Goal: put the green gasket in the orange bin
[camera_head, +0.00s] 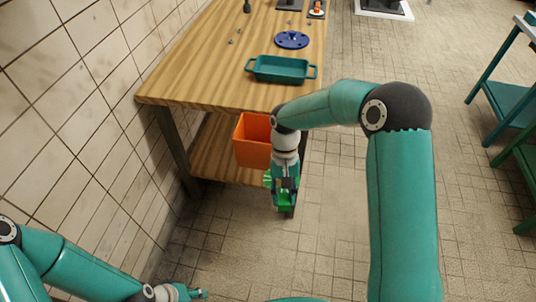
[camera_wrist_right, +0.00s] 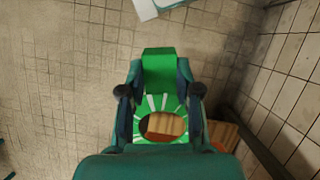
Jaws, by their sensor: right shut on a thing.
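The green gasket (camera_wrist_right: 159,72) is held between the two fingers of my right gripper (camera_wrist_right: 161,92). In the right wrist view it shows a raised green block and a flat part with pale stripes around a round hole. In the head view my right gripper (camera_head: 285,200) points down, with bright green of the gasket (camera_head: 287,203) at its fingers. The orange bin (camera_head: 253,147) is at the near end of the wooden table, left of and beyond my right gripper. My arm partly covers its right side. My left gripper (camera_head: 182,292) is at the bottom edge, its fingers unclear.
The wooden table (camera_head: 205,70) carries a teal tray (camera_head: 282,69), a blue flanged disc (camera_head: 291,40) and small parts. Its lower shelf (camera_head: 215,150) is beside the bin. A tiled wall (camera_head: 70,100) bounds the left. Open floor lies right; green-legged benches (camera_head: 510,105) stand far right.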

